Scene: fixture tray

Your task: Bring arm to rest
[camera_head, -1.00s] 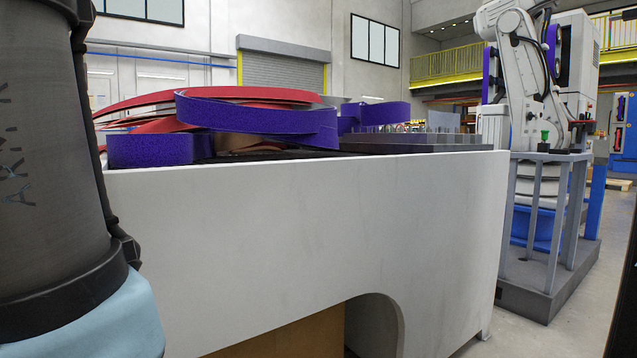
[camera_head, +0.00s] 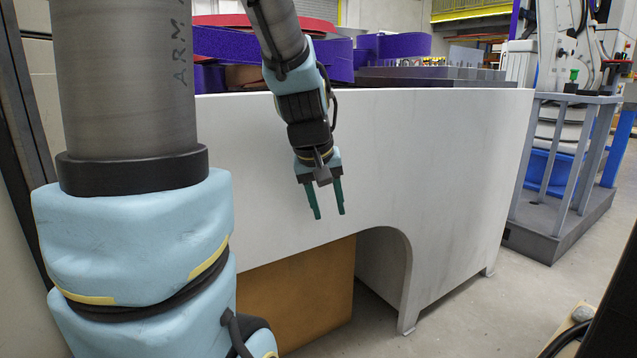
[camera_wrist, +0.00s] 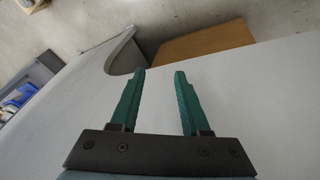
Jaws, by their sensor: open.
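My gripper (camera_head: 328,199) hangs in front of the white side panel of the workstation (camera_head: 440,150) in the head view, fingers pointing down. Its two green fingers are apart with nothing between them. The wrist view shows the same open, empty gripper (camera_wrist: 160,85), with the white panel (camera_wrist: 250,90) beyond the fingers. I cannot tell the exact gap between the fingers and the panel. My upper arm fills the left of the head view and hides part of the workstation.
Purple curved parts (camera_head: 230,45) and a grey fixture tray (camera_head: 430,76) lie on top of the workstation. A brown box (camera_head: 310,300) sits under its arch. A caged machine (camera_head: 570,150) stands at right. Bare floor (camera_head: 470,310) shows at lower right.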

